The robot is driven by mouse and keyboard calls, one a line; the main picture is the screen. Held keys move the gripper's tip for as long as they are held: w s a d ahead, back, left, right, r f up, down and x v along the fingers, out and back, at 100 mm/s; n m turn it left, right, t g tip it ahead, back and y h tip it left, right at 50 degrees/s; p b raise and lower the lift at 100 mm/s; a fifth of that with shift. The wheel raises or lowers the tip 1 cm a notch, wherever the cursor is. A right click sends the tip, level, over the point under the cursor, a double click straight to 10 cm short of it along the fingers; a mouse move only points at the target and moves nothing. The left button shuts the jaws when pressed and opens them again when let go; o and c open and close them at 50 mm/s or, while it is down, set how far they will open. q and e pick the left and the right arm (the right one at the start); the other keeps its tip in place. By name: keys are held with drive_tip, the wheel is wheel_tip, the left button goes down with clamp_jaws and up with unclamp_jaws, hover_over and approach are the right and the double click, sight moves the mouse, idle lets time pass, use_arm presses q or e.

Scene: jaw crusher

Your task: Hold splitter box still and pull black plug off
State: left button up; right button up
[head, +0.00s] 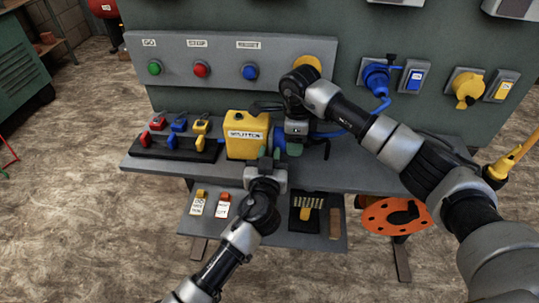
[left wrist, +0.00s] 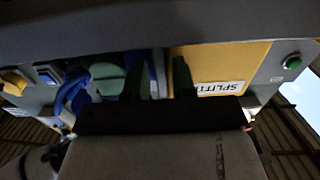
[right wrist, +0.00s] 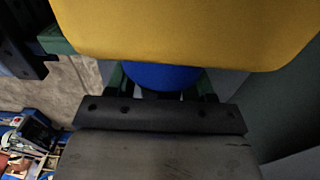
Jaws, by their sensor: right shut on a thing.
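The yellow splitter box (head: 245,135) stands upright on the grey shelf, its label facing front. It also shows in the left wrist view (left wrist: 215,65) and the right wrist view (right wrist: 190,30). A blue round part (right wrist: 160,77) at the box's side lies between the fingers of my right gripper (right wrist: 162,85), which is shut on it. I see no black plug clearly; it may be hidden by that gripper. My left gripper (head: 268,158) is at the box's front right corner. In the left wrist view its fingers (left wrist: 160,78) are apart, with a gap between them.
Blue (head: 376,77) and yellow (head: 466,86) connectors sit on the panel behind. A blue cable (head: 330,134) runs along the shelf.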

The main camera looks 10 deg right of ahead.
sight(310, 137)
use_arm(q)
clamp_jaws()
drive_tip(key=shift+a, duration=0.1)
use_arm(e)
drive_tip(key=shift+d, duration=0.4)
idle(1.1)
drive_tip(key=shift+s+d, duration=0.1)
drive_tip(key=shift+d, duration=0.1)
drive_tip(key=shift+s+d, duration=0.2)
drive_tip(key=shift+d, duration=0.4)
drive_tip(key=shift+s+d, duration=0.2)
drive_tip(key=shift+d, duration=0.35)
use_arm(q)
drive_tip(key=shift+o, duration=1.5)
unclamp_jaws()
